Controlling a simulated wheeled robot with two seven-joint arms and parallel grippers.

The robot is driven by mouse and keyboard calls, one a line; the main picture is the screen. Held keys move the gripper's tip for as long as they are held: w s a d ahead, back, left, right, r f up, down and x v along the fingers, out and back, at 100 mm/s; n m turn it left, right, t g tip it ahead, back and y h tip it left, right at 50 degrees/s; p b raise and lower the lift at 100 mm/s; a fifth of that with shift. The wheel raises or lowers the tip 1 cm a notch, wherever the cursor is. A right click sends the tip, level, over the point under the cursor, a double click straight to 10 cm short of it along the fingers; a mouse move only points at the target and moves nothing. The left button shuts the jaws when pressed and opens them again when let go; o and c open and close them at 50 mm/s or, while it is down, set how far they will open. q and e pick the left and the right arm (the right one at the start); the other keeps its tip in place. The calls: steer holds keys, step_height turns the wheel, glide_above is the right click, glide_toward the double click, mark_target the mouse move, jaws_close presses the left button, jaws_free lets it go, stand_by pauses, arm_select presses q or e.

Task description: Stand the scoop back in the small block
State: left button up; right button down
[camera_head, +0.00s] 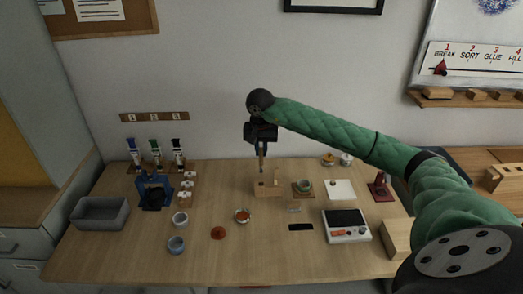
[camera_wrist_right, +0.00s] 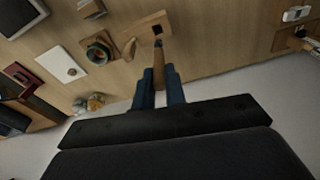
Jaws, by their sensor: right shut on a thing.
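My right gripper (camera_head: 262,145) is shut on the scoop (camera_head: 261,165), a thin brown wooden tool that hangs roughly upright below the fingers. In the right wrist view, the blue fingers (camera_wrist_right: 159,88) hold the scoop (camera_wrist_right: 159,68) between them. The small block (camera_head: 268,189) is light wood and stands on the table just below the scoop. In the wrist view the block (camera_wrist_right: 143,36) shows a dark square hole, and the scoop's far end appears close to it. I cannot tell whether the tip has entered the hole. My left gripper is out of view.
A small pot on a wooden coaster (camera_head: 303,188) stands just right of the block. A white square (camera_head: 341,190) and a scale (camera_head: 347,226) are further right. A dish of red material (camera_head: 242,216) is in front. A grey bin (camera_head: 100,213) is far left.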

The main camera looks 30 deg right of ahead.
mark_target(261, 165)
steer(key=shift+s+a+f, duration=0.1)
steer(key=shift+s+f, duration=0.05)
steer(key=shift+f, duration=1.05)
steer(key=shift+f+b, duration=0.35)
steer(key=shift+f, duration=0.55)
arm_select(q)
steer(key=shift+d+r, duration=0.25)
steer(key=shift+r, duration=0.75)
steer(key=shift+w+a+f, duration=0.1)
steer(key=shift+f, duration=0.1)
arm_select(e)
steer(key=shift+f, duration=0.1)
arm_select(q)
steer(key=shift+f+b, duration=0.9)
steer(key=shift+b, duration=0.2)
arm_select(e)
steer(key=shift+f, duration=0.35)
